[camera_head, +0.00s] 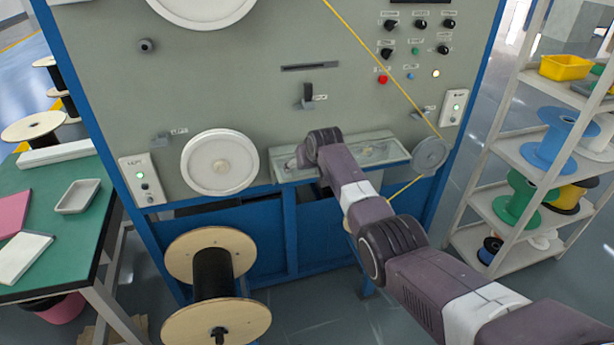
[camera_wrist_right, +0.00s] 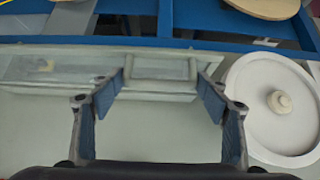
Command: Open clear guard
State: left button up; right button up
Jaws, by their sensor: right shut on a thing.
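The clear guard (camera_head: 385,151) is a long, see-through cover low on the grey machine panel, below the slot and switch. It also shows in the right wrist view (camera_wrist_right: 60,70). My right gripper (camera_wrist_right: 163,82) is at the guard's left end as the head view shows it. Its two blue-padded fingers are spread and shut on the guard's pale handle (camera_wrist_right: 162,72), one finger at each end. In the head view my right arm hides part of the guard and its handle. My left gripper is not in view.
A white wheel (camera_head: 220,162) is left of the guard, and a grey pulley (camera_head: 430,155) carries yellow cable on the right. A large black-cored spool (camera_head: 213,280) stands in front. A green table (camera_head: 60,225) is left; a shelf rack (camera_head: 510,240) is right.

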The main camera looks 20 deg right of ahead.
jog(key=shift+w+d+r, duration=0.15)
jog(key=shift+w+r, duration=0.2)
jog(key=shift+r, duration=0.2)
jog(key=shift+w+d+r, duration=0.1)
jog(key=shift+w+r, duration=0.2)
jog(key=shift+r, duration=0.35)
jog(key=o, duration=1.4)
jog(key=shift+w, duration=0.1)
jog(key=shift+o, duration=0.2)
jog(key=shift+w+f, duration=0.1)
jog(key=shift+f, duration=0.35)
jog(key=shift+s+a+r, duration=0.1)
jog(key=shift+s+r, duration=0.1)
jog(key=shift+s, duration=0.15)
jog(key=v, duration=1.1)
